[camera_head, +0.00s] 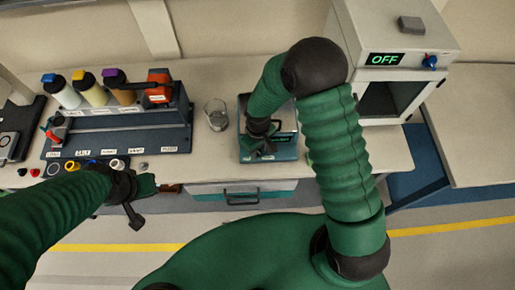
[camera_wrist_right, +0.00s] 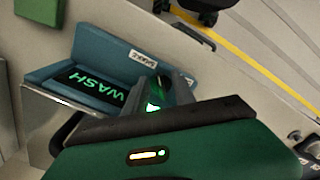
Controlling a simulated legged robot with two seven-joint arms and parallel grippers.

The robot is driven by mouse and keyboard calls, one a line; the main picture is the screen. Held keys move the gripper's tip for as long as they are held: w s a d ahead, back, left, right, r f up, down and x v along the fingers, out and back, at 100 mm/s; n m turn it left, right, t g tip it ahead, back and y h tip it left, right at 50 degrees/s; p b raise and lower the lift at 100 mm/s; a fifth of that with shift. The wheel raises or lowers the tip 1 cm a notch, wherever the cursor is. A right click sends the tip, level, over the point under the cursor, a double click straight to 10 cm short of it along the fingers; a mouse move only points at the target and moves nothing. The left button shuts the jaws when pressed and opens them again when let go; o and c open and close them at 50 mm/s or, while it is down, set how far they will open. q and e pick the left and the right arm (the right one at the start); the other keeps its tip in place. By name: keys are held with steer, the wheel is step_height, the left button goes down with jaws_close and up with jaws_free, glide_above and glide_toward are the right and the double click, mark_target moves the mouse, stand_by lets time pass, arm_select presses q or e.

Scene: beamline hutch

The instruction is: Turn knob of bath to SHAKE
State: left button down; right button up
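The bath (camera_head: 246,105) is a blue box on the bench, left of my right arm in the head view. In the wrist view its blue housing (camera_wrist_right: 100,52) carries a dark display (camera_wrist_right: 88,85) with green letters reading WASH. My right gripper (camera_head: 263,150) is down at the bath's front, covering much of it. In the wrist view its fingers (camera_wrist_right: 172,98) are at the front panel, around or against a dark part that seems to be the knob; contact and grip are unclear. My left gripper (camera_head: 138,204) is empty, fingers apart, in front of the bench's left part.
A glass beaker (camera_head: 216,115) stands just left of the bath. A rack (camera_head: 120,140) with several capped bottles is further left. A white oven-like box (camera_head: 402,60) showing OFF, with a blue knob (camera_head: 430,62), stands at the right. A drawer (camera_head: 240,196) is below the bench top.

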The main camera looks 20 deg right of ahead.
steer(key=shift+w, duration=0.1)
steer(key=shift+r, duration=0.15)
step_height(320, 180, up, 16)
steer(key=b, duration=0.1)
steer(key=shift+r, duration=0.25)
steer(key=s+d+f+m+t+b, duration=0.2)
steer(key=s+d+f+m+b, duration=0.1)
steer(key=s, duration=0.6)
steer(key=shift+d+f+m+t, duration=0.3)
steer(key=shift+d+f+m, duration=0.6)
steer(key=shift+d+m, duration=0.15)
steer(key=shift+s+r, duration=0.1)
steer(key=shift+s, duration=0.15)
